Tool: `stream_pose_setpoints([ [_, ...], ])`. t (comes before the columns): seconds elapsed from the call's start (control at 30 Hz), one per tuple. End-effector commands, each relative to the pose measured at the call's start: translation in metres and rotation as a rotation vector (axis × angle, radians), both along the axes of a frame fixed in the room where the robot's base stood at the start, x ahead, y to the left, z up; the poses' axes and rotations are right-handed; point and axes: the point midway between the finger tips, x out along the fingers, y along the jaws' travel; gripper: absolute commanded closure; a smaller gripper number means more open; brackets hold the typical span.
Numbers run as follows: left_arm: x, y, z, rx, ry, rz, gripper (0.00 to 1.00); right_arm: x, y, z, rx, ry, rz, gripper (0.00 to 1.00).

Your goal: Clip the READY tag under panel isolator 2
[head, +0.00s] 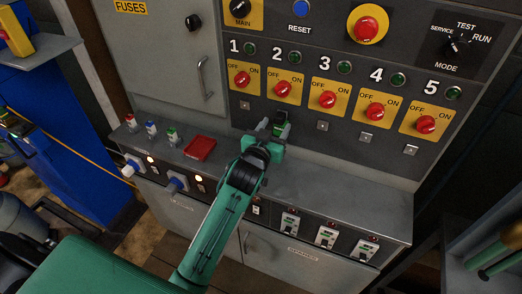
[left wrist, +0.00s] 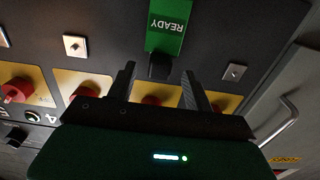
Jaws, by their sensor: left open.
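The READY tag (left wrist: 168,28) is green with white letters and a black clip end, upside down in the left wrist view. It is at the panel face below panel isolator 2 (head: 284,89), a red knob on a yellow plate. In the head view the tag (head: 282,117) shows just beyond my left gripper (head: 273,131). My left gripper is open, its dark fingers (left wrist: 158,74) on either side of the black clip end, with visible gaps. Isolator 2's own mounting plate is hidden. I cannot tell whether the clip is fastened. My right gripper is not in view.
Small metal plates show under other isolators, such as under isolator 3 (head: 323,126). On the grey ledge (head: 330,190) to the left stand a red tray (head: 200,148) and several small coloured pieces (head: 151,129). The ledge right of my arm is clear. A grey cabinet door (head: 165,50) stands left.

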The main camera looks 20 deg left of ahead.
Motion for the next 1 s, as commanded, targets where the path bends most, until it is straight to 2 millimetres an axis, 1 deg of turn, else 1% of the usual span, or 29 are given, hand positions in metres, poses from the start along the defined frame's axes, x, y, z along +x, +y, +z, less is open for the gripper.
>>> stream_pose_setpoints([
  [0.03,-0.012,0.000,-0.002,0.000,0.000,0.000,0.48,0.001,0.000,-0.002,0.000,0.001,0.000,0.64],
  [0.1,-0.028,0.001,-0.002,0.000,0.001,0.000,0.48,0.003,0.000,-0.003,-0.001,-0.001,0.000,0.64],
  [0.3,-0.068,0.002,-0.002,-0.001,0.001,0.000,0.48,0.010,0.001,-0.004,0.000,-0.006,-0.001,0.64],
  [0.4,-0.085,0.003,-0.002,0.000,0.001,0.000,0.48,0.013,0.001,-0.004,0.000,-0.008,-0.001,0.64],
  [0.5,-0.096,0.003,-0.001,0.000,0.001,0.000,0.48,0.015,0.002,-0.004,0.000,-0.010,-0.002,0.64],
  [0.7,-0.108,0.004,0.000,0.000,0.000,0.000,0.48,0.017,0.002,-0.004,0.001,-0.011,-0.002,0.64],
  [1.0,-0.108,0.004,0.000,0.000,0.000,0.000,0.48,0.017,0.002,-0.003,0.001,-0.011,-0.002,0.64],
])
